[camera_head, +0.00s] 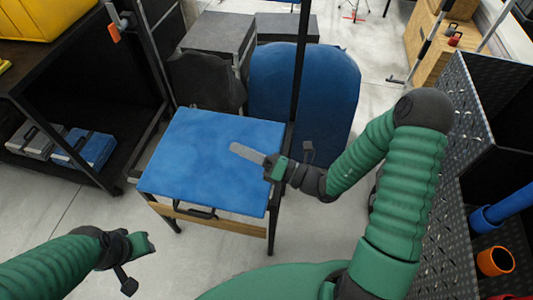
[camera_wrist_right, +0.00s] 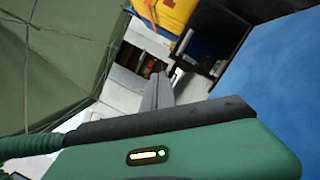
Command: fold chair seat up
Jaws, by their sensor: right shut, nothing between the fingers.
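The chair seat (camera_head: 195,150) is a flat blue panel in the middle of the head view. It lies roughly level on a dark frame with a wooden front rail (camera_head: 190,213). My right gripper (camera_head: 236,149) is shut and empty, over the right part of the seat. I cannot tell whether it touches the seat. In the right wrist view its dark fingers (camera_wrist_right: 158,92) are together, and a blue surface (camera_wrist_right: 285,85), likely the seat, fills the right side. My left gripper (camera_head: 140,250) is low at the left, apart from the chair; its jaw state is unclear.
A rounded blue panel (camera_head: 325,75) stands behind a dark upright post (camera_head: 301,60). Grey boxes (camera_head: 220,35) are at the back. A dark shelf with cases (camera_head: 90,148) is at left. A perforated metal rack (camera_head: 455,160) is at right. Floor in front of the chair is clear.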

